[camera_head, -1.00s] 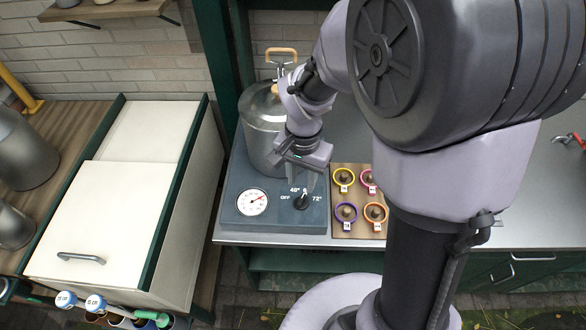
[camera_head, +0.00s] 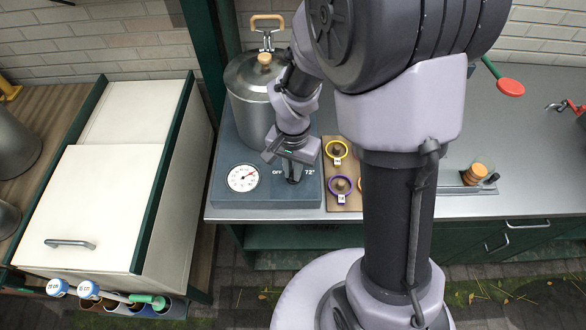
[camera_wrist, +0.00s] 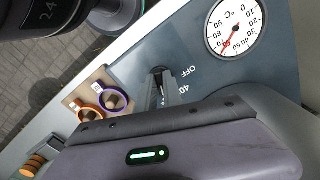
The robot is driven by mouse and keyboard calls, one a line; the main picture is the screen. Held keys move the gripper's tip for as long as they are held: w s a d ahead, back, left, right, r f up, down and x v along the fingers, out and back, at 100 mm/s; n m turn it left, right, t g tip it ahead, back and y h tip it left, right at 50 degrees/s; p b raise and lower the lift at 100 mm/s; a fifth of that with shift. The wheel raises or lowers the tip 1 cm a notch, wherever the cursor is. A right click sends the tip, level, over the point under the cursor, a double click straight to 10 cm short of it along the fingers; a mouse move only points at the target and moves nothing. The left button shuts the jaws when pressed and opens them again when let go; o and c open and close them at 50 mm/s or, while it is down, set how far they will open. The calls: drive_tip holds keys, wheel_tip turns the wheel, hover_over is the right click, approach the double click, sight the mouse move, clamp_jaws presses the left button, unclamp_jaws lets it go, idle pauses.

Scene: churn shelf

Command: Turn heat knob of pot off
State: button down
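The steel pot (camera_head: 252,100) stands upright on a blue-grey heater base (camera_head: 222,197) with a round dial (camera_head: 243,178) on its front panel. The dark heat knob (camera_wrist: 160,70) shows only in part in the wrist view, at the tips of my gripper.
A wooden board (camera_head: 331,205) with coloured rings on pegs lies just right of the base. A white-lidded cabinet (camera_head: 100,200) stands to the left. Grey counter (camera_head: 520,130) extends to the right, with a red-ended tool (camera_head: 510,87) on it.

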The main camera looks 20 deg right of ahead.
drive_tip(key=shift+n, duration=0.3)
drive_tip(key=n+p, duration=0.1)
drive_tip(key=n, duration=0.3)
drive_tip(key=shift+d, duration=0.1)
drive_tip(key=n+p, duration=0.1)
drive_tip(key=n, duration=0.4)
drive_tip(key=shift+d, duration=0.1)
drive_tip(key=n+p, duration=0.1)
drive_tip(key=n, duration=0.3)
drive_tip(key=shift+r, duration=0.1)
drive_tip(key=shift+d+n+p, duration=0.1)
drive_tip(key=shift+n+p, duration=0.45)
drive_tip(key=shift+n, duration=1.55)
drive_tip(key=c, duration=1.5)
unclamp_jaws()
